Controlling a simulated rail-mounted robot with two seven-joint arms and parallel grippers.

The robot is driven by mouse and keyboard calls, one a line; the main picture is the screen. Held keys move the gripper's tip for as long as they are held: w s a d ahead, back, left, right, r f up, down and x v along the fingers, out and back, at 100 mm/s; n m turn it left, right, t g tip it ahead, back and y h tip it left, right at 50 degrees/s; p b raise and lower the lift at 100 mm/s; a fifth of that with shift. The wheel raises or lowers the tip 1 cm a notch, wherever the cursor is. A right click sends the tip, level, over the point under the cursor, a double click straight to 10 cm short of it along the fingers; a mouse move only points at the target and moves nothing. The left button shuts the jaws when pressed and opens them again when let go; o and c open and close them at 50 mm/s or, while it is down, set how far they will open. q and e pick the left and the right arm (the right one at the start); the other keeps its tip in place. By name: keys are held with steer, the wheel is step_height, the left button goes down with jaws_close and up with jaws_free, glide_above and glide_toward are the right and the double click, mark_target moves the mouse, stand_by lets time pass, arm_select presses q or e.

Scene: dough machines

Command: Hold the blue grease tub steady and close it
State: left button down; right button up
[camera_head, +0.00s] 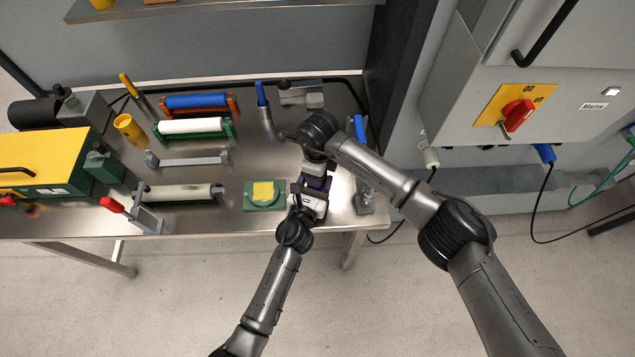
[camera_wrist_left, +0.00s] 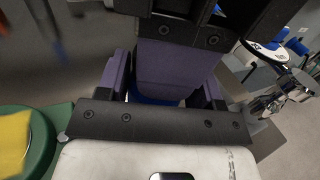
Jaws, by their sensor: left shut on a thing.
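The blue grease tub (camera_head: 318,183) stands near the right end of the steel table, mostly hidden between my two grippers. My left gripper (camera_head: 313,191) reaches in from the front and is shut on the tub. In the left wrist view, a sliver of the blue tub (camera_wrist_left: 152,99) shows between the purple finger pads. My right gripper (camera_head: 315,174) is over the tub from the back; its dark bar and purple finger fill the upper middle of the left wrist view. Its opening cannot be made out. The lid and its fit are hidden.
A green block with a yellow top (camera_head: 264,194) sits just left of my left gripper. Further left are a pale roller (camera_head: 180,194), a white roller (camera_head: 192,126) and a yellow machine (camera_head: 45,155). A blue-handled tool stand (camera_head: 363,195) is close on the right, near the table edge.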

steer(key=c, duration=0.3)
steer(key=m, duration=0.3)
steer(key=o, duration=1)
steer(key=shift+r, duration=0.1)
steer(key=shift+r, duration=2.2)
steer(key=shift+c, duration=0.4)
